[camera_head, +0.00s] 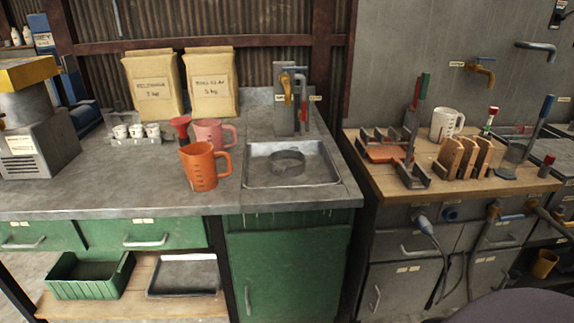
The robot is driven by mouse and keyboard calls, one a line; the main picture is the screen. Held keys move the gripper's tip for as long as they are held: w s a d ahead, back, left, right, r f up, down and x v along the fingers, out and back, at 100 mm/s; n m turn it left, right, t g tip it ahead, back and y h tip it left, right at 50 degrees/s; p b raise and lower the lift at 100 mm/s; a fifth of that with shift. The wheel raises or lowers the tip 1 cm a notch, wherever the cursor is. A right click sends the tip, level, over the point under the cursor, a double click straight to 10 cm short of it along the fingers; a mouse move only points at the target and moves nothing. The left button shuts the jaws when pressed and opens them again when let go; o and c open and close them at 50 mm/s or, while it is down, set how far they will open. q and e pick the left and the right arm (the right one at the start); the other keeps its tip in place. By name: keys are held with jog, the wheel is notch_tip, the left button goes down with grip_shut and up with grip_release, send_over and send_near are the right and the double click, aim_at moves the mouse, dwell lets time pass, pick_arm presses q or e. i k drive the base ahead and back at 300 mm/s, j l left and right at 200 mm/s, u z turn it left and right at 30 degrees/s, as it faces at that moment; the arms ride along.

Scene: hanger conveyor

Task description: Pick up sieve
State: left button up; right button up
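A round, dark grey, shallow ring-shaped piece (287,160) sits in the metal sink basin (250,183) at the middle of the view. It looks like the sieve, but its mesh is too small to make out. Neither of my grippers is in view, and nothing touches the round piece.
An orange jug (198,168), a pink jug (208,133) and a red funnel (181,126) stand left of the basin. Taps (290,90) rise behind it. Two paper bags (210,82) stand at the back. A wooden bench (385,182) with tools lies right. The counter's front left (90,190) is clear.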

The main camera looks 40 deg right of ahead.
aim_at(291, 163)
jog(key=z, duration=0.6)
jog(key=i+l+z, duration=0.15)
jog(key=z, duration=0.3)
jog(key=i+l+z, duration=0.15)
jog(key=z, duration=0.25)
